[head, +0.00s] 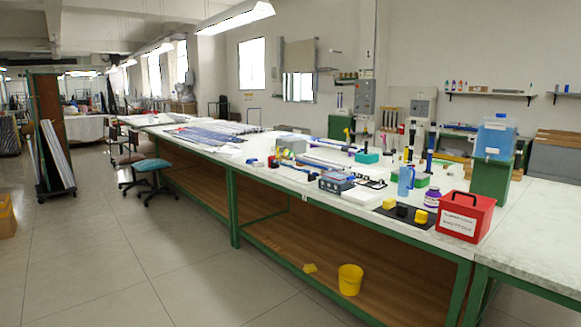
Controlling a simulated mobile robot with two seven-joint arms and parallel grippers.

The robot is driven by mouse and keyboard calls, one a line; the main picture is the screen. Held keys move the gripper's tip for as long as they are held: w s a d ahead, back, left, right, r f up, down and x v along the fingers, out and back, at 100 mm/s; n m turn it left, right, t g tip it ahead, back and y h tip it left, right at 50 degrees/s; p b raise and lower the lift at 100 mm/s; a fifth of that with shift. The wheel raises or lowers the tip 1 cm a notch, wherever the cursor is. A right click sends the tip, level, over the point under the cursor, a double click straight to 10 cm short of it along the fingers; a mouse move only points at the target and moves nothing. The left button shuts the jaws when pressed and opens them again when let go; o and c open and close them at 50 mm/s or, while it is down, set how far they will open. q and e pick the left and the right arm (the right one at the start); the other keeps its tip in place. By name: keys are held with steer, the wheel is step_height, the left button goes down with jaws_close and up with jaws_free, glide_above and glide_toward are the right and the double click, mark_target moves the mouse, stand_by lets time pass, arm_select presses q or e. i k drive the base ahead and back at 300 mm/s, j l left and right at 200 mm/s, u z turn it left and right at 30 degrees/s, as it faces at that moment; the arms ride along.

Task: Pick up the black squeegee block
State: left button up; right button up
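A small black block (402,210), which looks like the black squeegee block, sits on a dark mat (436,226) near the front edge of the long table. It stands between two yellow blocks, one on its left (389,203) and one on its right (421,216). It is small and dark against the mat, so its exact shape is hard to tell. Neither of my grippers is in view.
A red box (466,216), a purple-labelled jar (432,197) and a blue jug (406,181) stand near the mat. The long white table (300,188) has a lower shelf with a yellow bucket (350,279). Stools (153,170) stand left; the floor in front is clear.

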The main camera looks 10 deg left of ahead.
mark_target(402, 209)
steer(key=i+j, duration=0.2)
steer(key=i, duration=0.3)
steer(key=i+j+u, duration=0.1)
steer(key=i, duration=0.4)
steer(key=i+j, duration=0.3)
steer(key=i, duration=0.2)
steer(key=i+j+u, duration=0.15)
steer(key=i, duration=0.35)
